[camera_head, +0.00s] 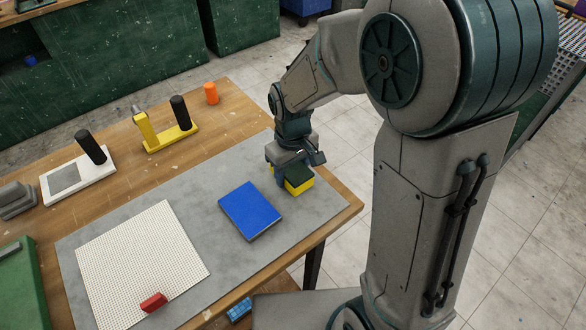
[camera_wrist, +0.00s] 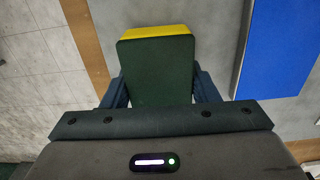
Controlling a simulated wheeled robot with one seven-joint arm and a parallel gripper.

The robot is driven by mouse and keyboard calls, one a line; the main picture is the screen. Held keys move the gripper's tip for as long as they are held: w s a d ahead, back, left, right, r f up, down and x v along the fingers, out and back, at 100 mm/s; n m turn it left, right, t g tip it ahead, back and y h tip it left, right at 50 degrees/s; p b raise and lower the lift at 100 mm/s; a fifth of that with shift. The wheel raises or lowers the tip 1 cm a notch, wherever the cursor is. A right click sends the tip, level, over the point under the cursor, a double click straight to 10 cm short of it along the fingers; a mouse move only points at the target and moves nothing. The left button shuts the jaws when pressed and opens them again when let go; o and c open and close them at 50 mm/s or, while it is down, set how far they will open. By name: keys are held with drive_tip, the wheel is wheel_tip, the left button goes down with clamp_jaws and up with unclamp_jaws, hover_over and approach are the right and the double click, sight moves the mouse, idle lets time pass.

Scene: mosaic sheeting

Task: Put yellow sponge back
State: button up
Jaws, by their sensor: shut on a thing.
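The yellow sponge (camera_head: 299,186) has a dark green top layer and is near the right end of the grey mat (camera_head: 330,205). My gripper (camera_head: 289,173) points down and is shut on the sponge. In the wrist view the sponge (camera_wrist: 157,70) sits between the two fingers, green face towards the camera and a yellow edge at the far end. I cannot tell whether the sponge touches the mat or is held just above it.
A blue flat block (camera_head: 250,210) lies left of the sponge. A white mosaic sheet (camera_head: 142,262) with a red piece (camera_head: 153,302) lies farther left. A yellow tool (camera_head: 165,135), an orange cylinder (camera_head: 211,93) and a white float (camera_head: 78,178) stand at the back. The table's right edge is close.

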sight(293, 167)
drive_tip(key=shift+f, duration=0.2)
drive_tip(key=o, duration=1)
drive_tip(key=shift+c, duration=0.2)
drive_tip(key=shift+r, duration=0.1)
wheel_tip(293, 167, up, 12)
drive_tip(key=s+d+m+t, duration=0.3)
drive_tip(key=s+d+m, duration=0.3)
drive_tip(key=s+d, duration=0.6)
drive_tip(key=shift+m, duration=0.4)
drive_tip(key=shift+s, duration=0.1)
